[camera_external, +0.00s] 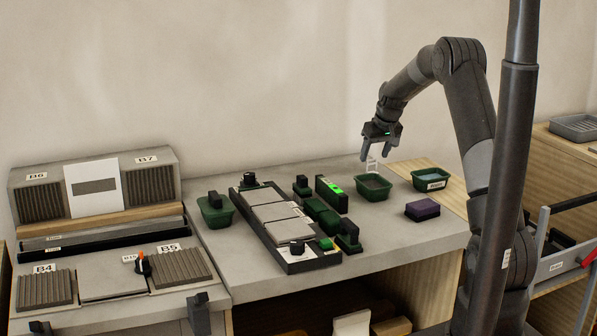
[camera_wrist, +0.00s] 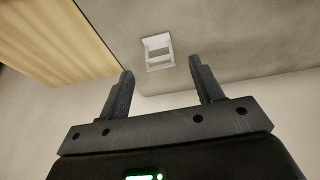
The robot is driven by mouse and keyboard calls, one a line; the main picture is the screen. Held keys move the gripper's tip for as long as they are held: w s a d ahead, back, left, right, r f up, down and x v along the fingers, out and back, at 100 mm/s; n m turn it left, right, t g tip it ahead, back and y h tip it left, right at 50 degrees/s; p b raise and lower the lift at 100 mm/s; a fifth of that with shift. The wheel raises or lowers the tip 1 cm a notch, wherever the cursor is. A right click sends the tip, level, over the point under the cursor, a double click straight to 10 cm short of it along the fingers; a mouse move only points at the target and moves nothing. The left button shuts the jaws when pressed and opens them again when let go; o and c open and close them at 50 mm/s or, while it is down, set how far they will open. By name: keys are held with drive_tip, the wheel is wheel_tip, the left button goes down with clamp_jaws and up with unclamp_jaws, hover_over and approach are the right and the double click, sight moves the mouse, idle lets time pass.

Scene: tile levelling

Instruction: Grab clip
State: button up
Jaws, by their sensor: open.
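The clip (camera_external: 372,165) is a small white frame-like piece at the back of the grey worktop, just behind a green tub. In the wrist view the white clip (camera_wrist: 157,52) lies beyond the fingertips, roughly between the two fingers' lines and apart from them. My gripper (camera_external: 379,152) is above the worktop, close to the clip in the outside view. In the wrist view my gripper (camera_wrist: 164,80) has its two dark fingers spread, with nothing between them.
Green tubs (camera_external: 374,188) and (camera_external: 432,180) and a purple block (camera_external: 422,209) stand near the clip. A tile frame (camera_external: 293,262) with grey tiles and several green and black tools lie to the left. A wooden strip (camera_external: 408,168) runs along the right of the worktop.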

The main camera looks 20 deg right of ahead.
sight(372, 160)
drive_tip(key=x, duration=0.4)
drive_tip(key=shift+f, duration=0.25)
drive_tip(key=shift+c, duration=0.3)
drive_tip(key=c, duration=1)
drive_tip(key=shift+r, duration=0.15)
